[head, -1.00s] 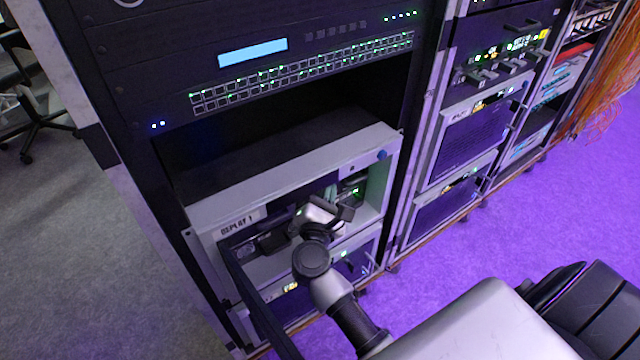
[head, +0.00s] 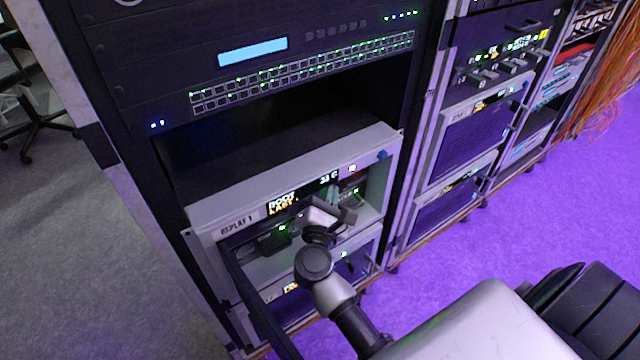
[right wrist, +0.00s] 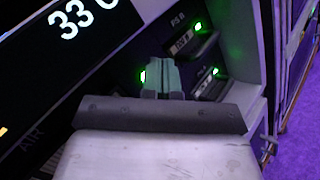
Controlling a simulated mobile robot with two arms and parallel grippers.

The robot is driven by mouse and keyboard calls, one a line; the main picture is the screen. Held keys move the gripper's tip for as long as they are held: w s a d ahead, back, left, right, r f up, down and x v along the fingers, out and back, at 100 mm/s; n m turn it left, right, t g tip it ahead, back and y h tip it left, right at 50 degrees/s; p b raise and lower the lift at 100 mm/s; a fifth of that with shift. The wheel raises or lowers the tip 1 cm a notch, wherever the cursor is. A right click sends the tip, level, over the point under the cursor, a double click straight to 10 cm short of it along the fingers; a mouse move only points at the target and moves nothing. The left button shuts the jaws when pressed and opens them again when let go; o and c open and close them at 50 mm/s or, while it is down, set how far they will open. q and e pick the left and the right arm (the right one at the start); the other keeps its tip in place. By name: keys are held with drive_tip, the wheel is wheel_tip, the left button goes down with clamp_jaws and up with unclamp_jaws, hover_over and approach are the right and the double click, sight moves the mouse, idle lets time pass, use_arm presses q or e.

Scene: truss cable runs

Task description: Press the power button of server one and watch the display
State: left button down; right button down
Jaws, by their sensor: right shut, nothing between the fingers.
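The server (head: 205,217) labelled REPLAY 1 sits low in the near rack. Its display (head: 300,193) is lit, with BOOT and a line starting LAST in yellow-white, and a temperature at its right. The display (right wrist: 85,25) shows large as 33 C in the right wrist view. My right gripper (head: 347,211) is shut and empty at the server's front, right of and below the display. In the right wrist view its closed fingertips (right wrist: 162,72) point at the front, beside a green light (right wrist: 142,76). I cannot make out the power button or any contact. My left gripper is not in view.
A switch (head: 300,75) with rows of green-lit ports sits above an empty rack gap. PS B, a module (right wrist: 190,38) with a green light, is close right of my fingertips. More racks (head: 470,130) stand right. Purple-lit floor (head: 560,220) lies open.

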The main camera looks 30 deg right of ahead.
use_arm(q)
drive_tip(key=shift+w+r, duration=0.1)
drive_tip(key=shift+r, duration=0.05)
use_arm(e)
drive_tip(key=shift+s, duration=0.3)
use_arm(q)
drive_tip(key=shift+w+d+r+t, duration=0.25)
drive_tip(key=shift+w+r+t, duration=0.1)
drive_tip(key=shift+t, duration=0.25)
use_arm(e)
drive_tip(key=shift+s+d, duration=0.2)
drive_tip(key=shift+s, duration=2.3)
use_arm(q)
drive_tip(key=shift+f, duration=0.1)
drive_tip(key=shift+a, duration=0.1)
